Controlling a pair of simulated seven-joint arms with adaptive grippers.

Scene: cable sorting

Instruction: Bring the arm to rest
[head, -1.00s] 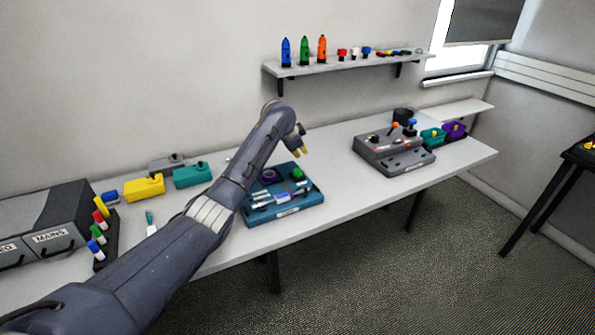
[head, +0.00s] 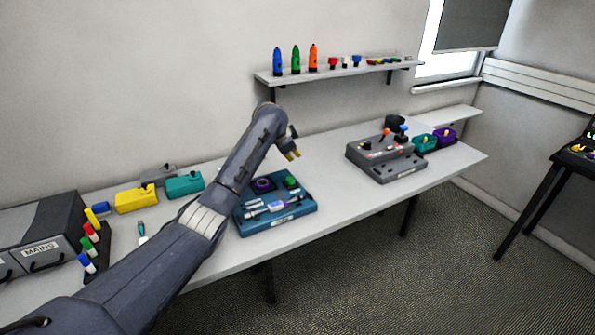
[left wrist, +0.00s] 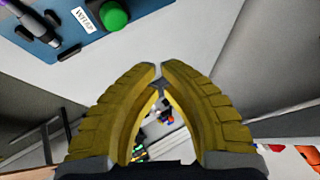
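My left arm reaches in from the lower left in the head view. My left gripper (head: 291,155) hangs above the table, just behind the teal board (head: 305,214), and seems to touch nothing. Its two yellow fingertips show a narrow gap, and nothing is seen between them. In the left wrist view the yellow fingers (left wrist: 158,68) lean towards each other with a small gap at the tips. The blue-teal board (left wrist: 145,12) with its green button (left wrist: 113,15) is at the upper left there. My right gripper is not in view.
A grey console (head: 385,160) stands to the right on the table. Yellow (head: 137,201) and teal (head: 185,186) blocks and a grey box marked MAINS (head: 40,250) are at the left. A wall shelf (head: 330,73) is behind the gripper. Bare table lies between board and console.

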